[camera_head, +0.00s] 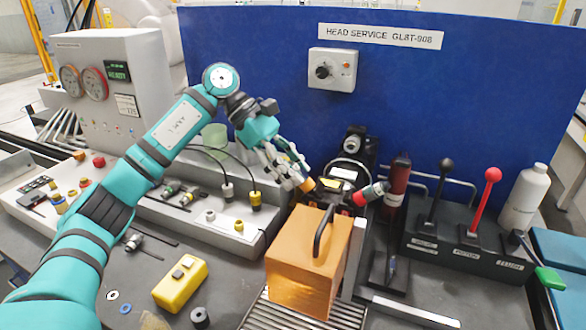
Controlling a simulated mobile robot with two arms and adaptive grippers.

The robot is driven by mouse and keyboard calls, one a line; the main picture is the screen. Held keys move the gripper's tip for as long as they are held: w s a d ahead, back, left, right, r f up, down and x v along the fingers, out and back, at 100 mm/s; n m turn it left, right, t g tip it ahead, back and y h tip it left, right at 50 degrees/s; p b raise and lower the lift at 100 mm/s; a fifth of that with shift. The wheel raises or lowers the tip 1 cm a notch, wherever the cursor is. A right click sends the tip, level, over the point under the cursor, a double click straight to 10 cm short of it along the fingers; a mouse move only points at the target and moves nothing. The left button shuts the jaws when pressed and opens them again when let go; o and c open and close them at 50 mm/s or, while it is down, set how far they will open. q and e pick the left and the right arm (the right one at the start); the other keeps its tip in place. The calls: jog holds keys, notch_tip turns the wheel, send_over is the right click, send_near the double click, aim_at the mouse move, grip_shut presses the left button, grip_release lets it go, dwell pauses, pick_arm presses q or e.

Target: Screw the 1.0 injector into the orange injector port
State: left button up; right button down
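My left gripper (296,172) reaches in from the left, with its fingers pointing down and right above the orange block. A small orange-brown piece (307,185) shows at its fingertips. I cannot tell whether the fingers hold it or it stands behind them. An orange block (305,262) with a black handle (325,228) stands at the centre front. A dark cylindrical part with a red collar (361,197) lies tilted just right of the fingertips. I cannot read any injector label or make out an orange injector port for certain. My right gripper is not in view.
A grey rack with small plugs and cables (205,222) lies left of the block. A yellow box (180,284) is at the front left. A lever unit (466,244) and a white bottle (525,197) stand right. A blue panel (250,50) closes the back.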

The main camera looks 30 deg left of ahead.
pick_arm(q)
jog(key=shift+o, duration=1.3)
